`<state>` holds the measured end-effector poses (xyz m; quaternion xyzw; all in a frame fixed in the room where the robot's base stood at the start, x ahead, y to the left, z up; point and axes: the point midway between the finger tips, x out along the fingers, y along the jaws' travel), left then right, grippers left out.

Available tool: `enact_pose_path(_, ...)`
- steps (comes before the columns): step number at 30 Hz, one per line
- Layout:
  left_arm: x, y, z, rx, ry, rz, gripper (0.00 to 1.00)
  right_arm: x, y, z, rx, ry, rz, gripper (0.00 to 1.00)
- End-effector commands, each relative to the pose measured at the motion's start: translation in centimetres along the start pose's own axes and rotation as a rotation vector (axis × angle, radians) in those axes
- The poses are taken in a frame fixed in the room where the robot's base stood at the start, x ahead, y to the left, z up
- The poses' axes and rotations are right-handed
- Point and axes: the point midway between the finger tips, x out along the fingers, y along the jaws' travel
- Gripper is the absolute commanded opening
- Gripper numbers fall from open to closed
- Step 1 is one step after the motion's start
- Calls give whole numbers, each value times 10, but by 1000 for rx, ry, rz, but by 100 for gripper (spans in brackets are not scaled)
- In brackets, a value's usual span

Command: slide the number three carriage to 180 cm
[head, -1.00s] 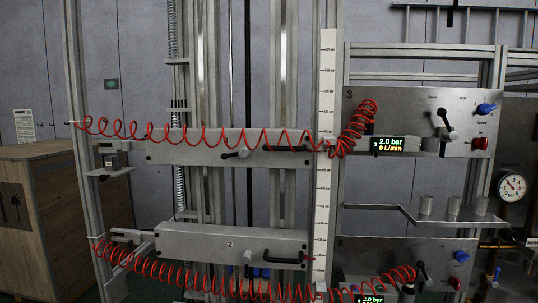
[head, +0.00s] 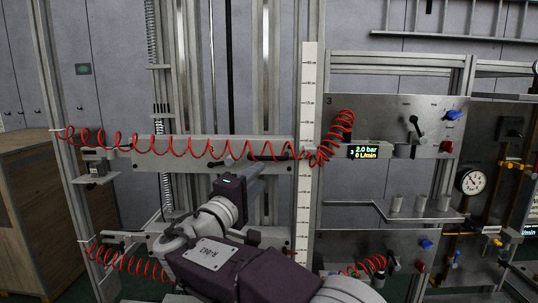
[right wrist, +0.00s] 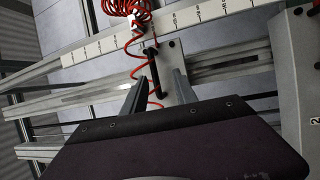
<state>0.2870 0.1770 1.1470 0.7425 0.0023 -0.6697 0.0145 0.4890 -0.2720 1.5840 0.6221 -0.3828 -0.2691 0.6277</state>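The number three carriage (head: 185,155) is the upper grey crossbar in the head view, left of the white vertical scale (head: 305,205). It carries a black bar handle (head: 280,157) and a small black lever (head: 231,160). My right gripper (head: 258,168) reaches up to the handle. In the right wrist view, the right gripper (right wrist: 160,82) is open, with its two fingers apart on either side of the black handle (right wrist: 152,70). I cannot tell whether they touch it. The scale's numbers are too small to read. My left gripper is not in view.
Red coiled hose (head: 195,152) hangs across the carriage. Panel 3 (head: 385,105), showing 2.0 bar and 0 L/min, is at right, above a shelf with metal cups (head: 395,203). A wooden crate (head: 25,220) stands left.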

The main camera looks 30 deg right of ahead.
Motion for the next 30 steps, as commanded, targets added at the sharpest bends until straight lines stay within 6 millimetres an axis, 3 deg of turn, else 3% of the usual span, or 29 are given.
enact_pose_path(1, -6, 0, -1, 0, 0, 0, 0, -3, 12, -6, 7, 13, 15, 34)
enact_pose_path(7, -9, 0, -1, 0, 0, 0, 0, 2, 15, -7, 8, 17, 22, 34)
enact_pose_path(15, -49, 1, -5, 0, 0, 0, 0, 56, 20, -8, 5, 14, 20, 34)
enact_pose_path(21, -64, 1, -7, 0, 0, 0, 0, 83, 16, -9, 5, 17, 20, 34)
enact_pose_path(30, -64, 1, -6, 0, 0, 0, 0, 87, 12, -9, 8, 19, 19, 34)
